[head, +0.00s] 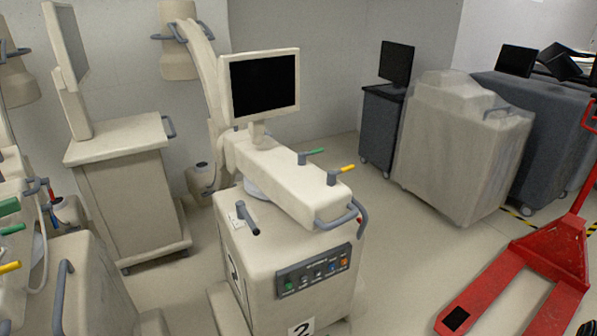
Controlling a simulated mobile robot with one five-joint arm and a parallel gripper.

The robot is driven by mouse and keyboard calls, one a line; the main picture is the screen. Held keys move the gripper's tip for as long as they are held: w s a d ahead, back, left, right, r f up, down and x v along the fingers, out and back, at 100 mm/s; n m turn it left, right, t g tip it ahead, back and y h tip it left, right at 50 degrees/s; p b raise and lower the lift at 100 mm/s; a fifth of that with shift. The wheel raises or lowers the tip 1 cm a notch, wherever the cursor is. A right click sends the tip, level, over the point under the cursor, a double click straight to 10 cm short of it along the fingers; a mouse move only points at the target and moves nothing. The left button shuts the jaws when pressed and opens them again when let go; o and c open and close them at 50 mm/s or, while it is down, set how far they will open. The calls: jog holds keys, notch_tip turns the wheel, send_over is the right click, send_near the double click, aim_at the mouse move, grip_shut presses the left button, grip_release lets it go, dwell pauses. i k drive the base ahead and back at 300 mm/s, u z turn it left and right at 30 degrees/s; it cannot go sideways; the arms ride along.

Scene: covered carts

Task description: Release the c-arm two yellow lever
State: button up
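The c-arm two (290,180) stands in the middle of the head view, a cream machine with a "2" label low on its front. Its yellow lever (347,168) sticks out to the right from a grey post (333,178) on the near end of the top beam. A green lever (315,151) on a similar post sits a little farther back on the same beam. A grey handle loop (345,214) curves around the beam's near end.
A second cream machine at the left edge has its own yellow lever (9,267) and green lever (10,229). A red pallet jack (530,265) stands at the right. A covered cart (460,145) stands behind. Floor between the c-arm and pallet jack is clear.

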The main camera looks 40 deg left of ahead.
aim_at(331, 177)
jog(key=u, duration=1.75)
jog(key=i, duration=1.4)
jog(key=u, duration=0.75)
jog(key=k, duration=0.8)
jog(key=u, duration=0.15)
jog(key=i, duration=0.9)
jog(key=z, duration=0.05)
